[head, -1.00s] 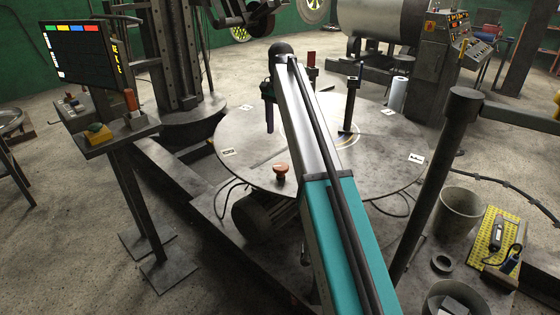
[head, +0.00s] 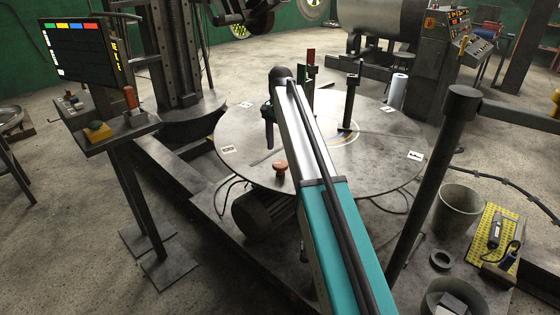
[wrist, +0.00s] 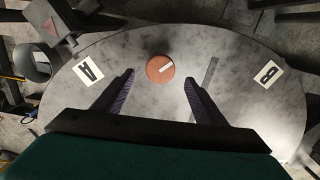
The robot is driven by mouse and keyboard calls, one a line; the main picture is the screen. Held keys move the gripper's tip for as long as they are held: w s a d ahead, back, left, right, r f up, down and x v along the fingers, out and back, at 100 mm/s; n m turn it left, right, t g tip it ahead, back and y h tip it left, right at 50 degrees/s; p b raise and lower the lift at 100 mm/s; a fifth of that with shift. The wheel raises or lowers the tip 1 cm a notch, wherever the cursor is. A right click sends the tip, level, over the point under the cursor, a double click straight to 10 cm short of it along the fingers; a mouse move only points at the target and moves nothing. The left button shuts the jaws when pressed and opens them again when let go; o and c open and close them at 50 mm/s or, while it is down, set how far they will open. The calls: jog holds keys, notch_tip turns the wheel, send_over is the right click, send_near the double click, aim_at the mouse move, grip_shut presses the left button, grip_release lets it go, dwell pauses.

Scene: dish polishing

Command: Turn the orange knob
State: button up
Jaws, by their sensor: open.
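The orange knob (head: 280,168) stands near the front edge of the round grey table (head: 240,150). In the wrist view the knob (wrist: 160,69) is a round orange disc with a pale bar on top, pointing to the upper right. My gripper (wrist: 158,82) is open, with its two dark fingers apart and nothing between them. The knob appears just beyond the fingertips, roughly centred between them. In the head view my gripper (head: 268,138) hangs over the table behind the knob, partly hidden by my arm.
Labels A (wrist: 87,70) and B (wrist: 268,73) lie on the table. A dark post (head: 350,100) stands on it to the right. A control screen stand (head: 90,70) is at left. A thick dark pole (head: 440,170) and a bucket (head: 458,212) stand at right.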

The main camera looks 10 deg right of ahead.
aim_at(280, 164)
jog(key=shift+f, duration=3.1)
